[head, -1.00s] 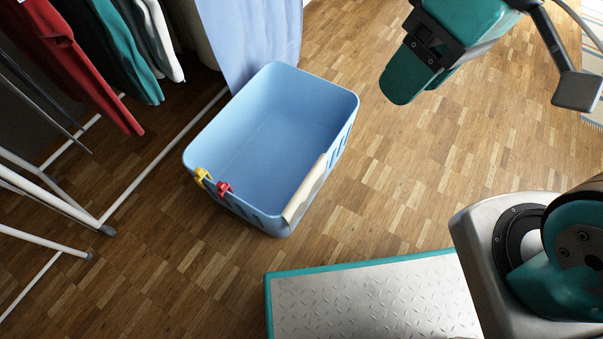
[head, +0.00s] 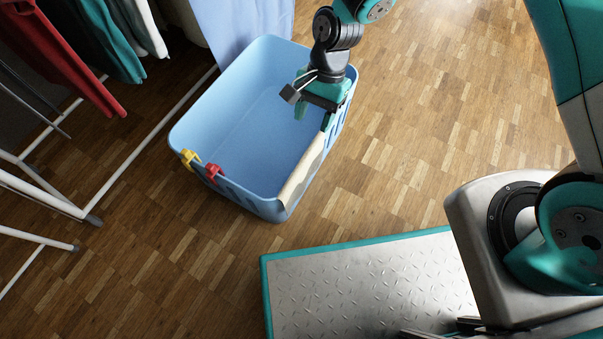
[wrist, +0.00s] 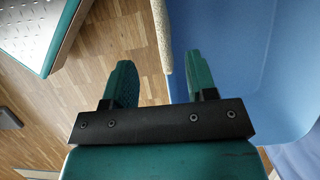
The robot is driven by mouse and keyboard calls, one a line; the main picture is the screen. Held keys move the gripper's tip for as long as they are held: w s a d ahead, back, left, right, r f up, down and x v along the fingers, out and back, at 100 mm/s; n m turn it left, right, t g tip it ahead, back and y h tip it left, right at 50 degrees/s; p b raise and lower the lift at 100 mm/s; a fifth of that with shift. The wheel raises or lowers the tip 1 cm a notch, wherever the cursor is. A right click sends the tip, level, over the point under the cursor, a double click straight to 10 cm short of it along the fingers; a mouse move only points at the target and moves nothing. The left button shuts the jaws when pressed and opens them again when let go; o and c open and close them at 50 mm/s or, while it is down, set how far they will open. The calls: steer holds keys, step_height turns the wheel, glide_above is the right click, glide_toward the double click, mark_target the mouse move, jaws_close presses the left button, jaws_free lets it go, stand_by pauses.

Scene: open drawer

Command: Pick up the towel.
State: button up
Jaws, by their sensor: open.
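The towel is a beige cloth (head: 302,176) draped over the right rim of the light blue basket (head: 185,120). In the wrist view the towel is a narrow pale strip (wrist: 162,40) along the basket rim. My gripper (head: 315,112) is open above the rim, near the towel's far end. In the wrist view its fingers (wrist: 160,72) straddle the rim line: the left finger shows over the floor, the right over the basket's inside. The strip lies between them, and nothing is gripped. Whether a finger touches the rim cannot be told.
A yellow clip (head: 190,158) and a red clip (head: 213,171) sit on the basket's near-left rim. A rack with hanging clothes (head: 95,40) stands at the left, and a pale blue cloth (head: 235,28) hangs behind the basket. The wood floor (head: 430,130) to the right is clear.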

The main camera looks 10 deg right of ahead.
mark_target(302, 163)
steer(key=b+x, duration=0.4)
steer(key=x, duration=0.5)
steer(key=shift+s+f+b, duration=0.1)
steer(key=shift+f+b, duration=0.1)
steer(key=shift+b, duration=0.15)
steer(key=b+x, duration=0.1)
steer(key=x, duration=0.1)
steer(key=b+x, duration=0.3)
steer(key=x, duration=0.1)
steer(key=shift+s+r+b, duration=0.15)
steer(key=shift+s+b, duration=0.15)
steer(key=shift+b, duration=0.1)
steer(key=shift+r, duration=0.15)
jaws_close()
